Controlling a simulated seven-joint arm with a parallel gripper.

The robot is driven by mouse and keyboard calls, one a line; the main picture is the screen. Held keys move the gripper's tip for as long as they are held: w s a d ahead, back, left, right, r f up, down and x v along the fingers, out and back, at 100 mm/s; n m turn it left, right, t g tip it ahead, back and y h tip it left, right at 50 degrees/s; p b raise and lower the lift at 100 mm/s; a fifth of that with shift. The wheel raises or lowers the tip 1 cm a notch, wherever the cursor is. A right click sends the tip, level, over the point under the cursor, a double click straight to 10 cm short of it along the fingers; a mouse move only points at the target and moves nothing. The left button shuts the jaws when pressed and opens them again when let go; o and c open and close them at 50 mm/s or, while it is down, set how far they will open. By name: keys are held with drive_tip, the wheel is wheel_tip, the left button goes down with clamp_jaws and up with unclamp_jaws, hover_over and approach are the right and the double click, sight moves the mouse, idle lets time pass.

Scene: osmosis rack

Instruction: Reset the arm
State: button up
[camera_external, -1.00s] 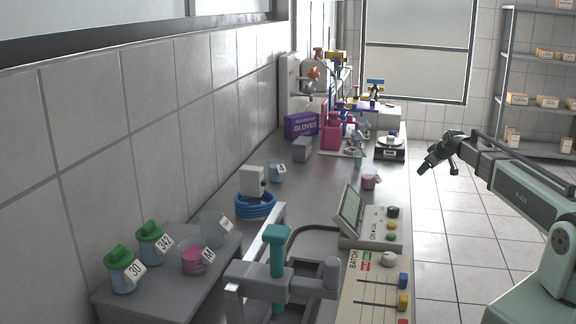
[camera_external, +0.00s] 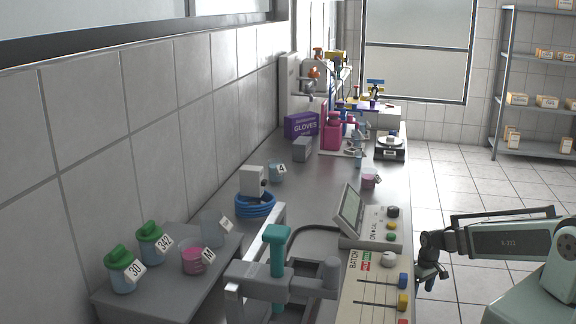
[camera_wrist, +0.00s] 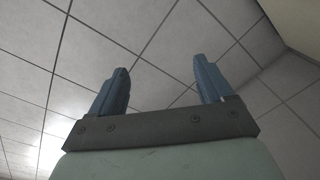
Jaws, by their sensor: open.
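My gripper (camera_external: 431,277) hangs at the end of my green-grey arm at the right of the external view, beside the right edge of the bench and close to the slider control panel. In the wrist view my gripper (camera_wrist: 163,85) shows two blue-grey fingers standing wide apart with nothing between them. Behind the fingers there is only a tiled surface.
The control panel (camera_external: 371,290) with sliders and the box with a screen (camera_external: 351,212) stand on the bench near my gripper. Labelled cups with green lids (camera_external: 121,270) stand at the left. A shelf rack (camera_external: 540,98) stands at the back right. Floor right of the bench is clear.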

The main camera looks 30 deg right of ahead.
drive_tip(key=s+a+f+g, duration=0.2)
drive_tip(key=s+a, duration=0.1)
drive_tip(key=s, duration=0.6)
drive_tip(key=s+a+f+g, duration=0.2)
drive_tip(key=s+a+f, duration=0.1)
drive_tip(key=s, duration=0.6)
drive_tip(key=s+a+f+g, duration=0.2)
drive_tip(key=s+a, duration=0.1)
drive_tip(key=s, duration=0.7)
drive_tip(key=shift+f+g, duration=0.15)
drive_tip(key=shift+g, duration=0.15)
